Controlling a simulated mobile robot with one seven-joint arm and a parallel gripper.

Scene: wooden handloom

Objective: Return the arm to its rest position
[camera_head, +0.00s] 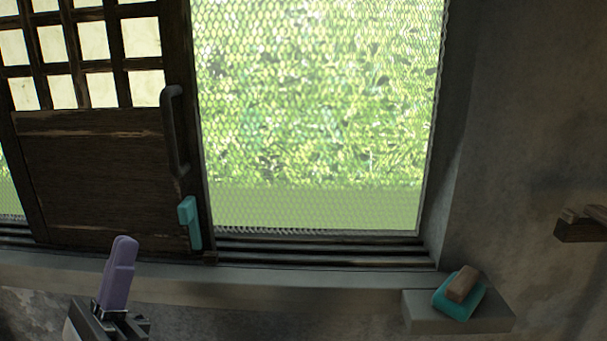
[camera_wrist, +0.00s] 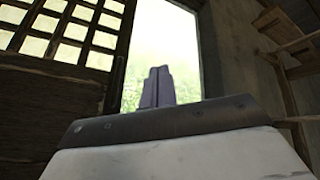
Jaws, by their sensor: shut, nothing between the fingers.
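My gripper (camera_head: 122,245) is at the lower left of the head view, in front of the window sill, with its purple fingers pointing up. The fingers are together and hold nothing. In the wrist view the gripper (camera_wrist: 158,72) stands against the bright window opening, its two fingers side by side. It appears clear of the sliding door (camera_head: 95,170), though the exact distance cannot be told.
The dark wooden door has a vertical handle (camera_head: 175,130) and a teal latch (camera_head: 189,222). A mesh screen (camera_head: 320,120) fills the opening. A teal and brown block (camera_head: 460,294) lies on a ledge (camera_head: 415,318) at lower right. Wooden shelving (camera_wrist: 283,25) shows at right.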

